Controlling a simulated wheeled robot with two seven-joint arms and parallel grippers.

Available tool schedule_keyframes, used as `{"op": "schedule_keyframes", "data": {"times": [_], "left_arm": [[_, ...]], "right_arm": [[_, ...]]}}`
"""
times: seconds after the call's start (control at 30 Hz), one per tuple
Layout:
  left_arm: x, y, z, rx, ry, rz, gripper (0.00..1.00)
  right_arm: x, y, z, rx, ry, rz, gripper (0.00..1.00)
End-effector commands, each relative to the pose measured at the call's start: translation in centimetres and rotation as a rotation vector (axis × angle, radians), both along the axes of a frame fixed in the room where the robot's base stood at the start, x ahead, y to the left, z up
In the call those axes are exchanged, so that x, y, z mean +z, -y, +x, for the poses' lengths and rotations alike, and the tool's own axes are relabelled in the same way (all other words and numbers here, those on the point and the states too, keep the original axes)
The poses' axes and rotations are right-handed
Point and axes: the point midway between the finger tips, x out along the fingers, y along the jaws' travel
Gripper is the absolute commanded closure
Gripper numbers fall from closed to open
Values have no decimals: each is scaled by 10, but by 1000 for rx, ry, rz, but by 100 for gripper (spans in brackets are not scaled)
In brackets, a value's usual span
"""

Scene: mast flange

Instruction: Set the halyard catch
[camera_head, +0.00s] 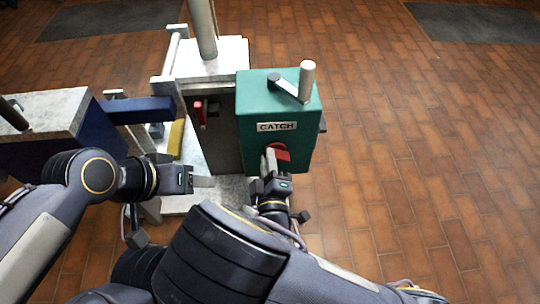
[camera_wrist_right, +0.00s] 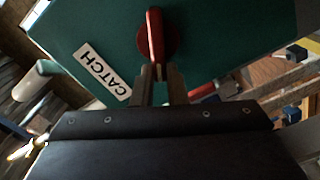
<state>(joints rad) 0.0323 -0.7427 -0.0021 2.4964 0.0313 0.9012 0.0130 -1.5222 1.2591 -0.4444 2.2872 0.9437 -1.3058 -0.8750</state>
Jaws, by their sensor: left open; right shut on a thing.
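A green box (camera_head: 258,108) with a label reading CATCH (camera_head: 276,126) is fixed on the mast's right side. Its red catch knob (camera_head: 283,153) sits on the front face below the label. My right gripper (camera_head: 271,160) is at the knob, which it partly hides in the head view. In the right wrist view the red knob (camera_wrist_right: 152,40) has an upright grip bar, and my right gripper (camera_wrist_right: 157,72) is shut on its lower end. My left gripper (camera_head: 207,182) is open and empty, to the left of the box and in front of the mast base.
A crank with a pale handle (camera_head: 307,80) stands on top of the green box. The mast (camera_head: 203,30) rises behind. A small red lever (camera_head: 199,113) is on the grey housing. A blue bar (camera_head: 140,109) and a stone-topped block (camera_head: 50,112) are at left.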

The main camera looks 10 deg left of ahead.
Motion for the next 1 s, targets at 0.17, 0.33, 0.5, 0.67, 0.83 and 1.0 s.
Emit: {"op": "schedule_keyframes", "data": {"times": [0.17,0.33,0.5,0.67,0.83,1.0], "left_arm": [[8,0,0,0,0,0,49],[12,0,0,0,0,0,49],[15,0,0,0,0,0,49],[17,0,0,0,0,0,49],[17,0,0,0,0,0,49],[18,0,0,0,0,0,49]], "right_arm": [[-3,-2,-1,1,43,-156,100],[-7,-3,-1,2,78,-286,100],[-10,-3,-1,1,106,-385,100],[-12,-3,-1,0,123,-446,100],[-14,-3,-1,1,132,-483,100],[-14,-4,-1,1,136,-496,100]]}}
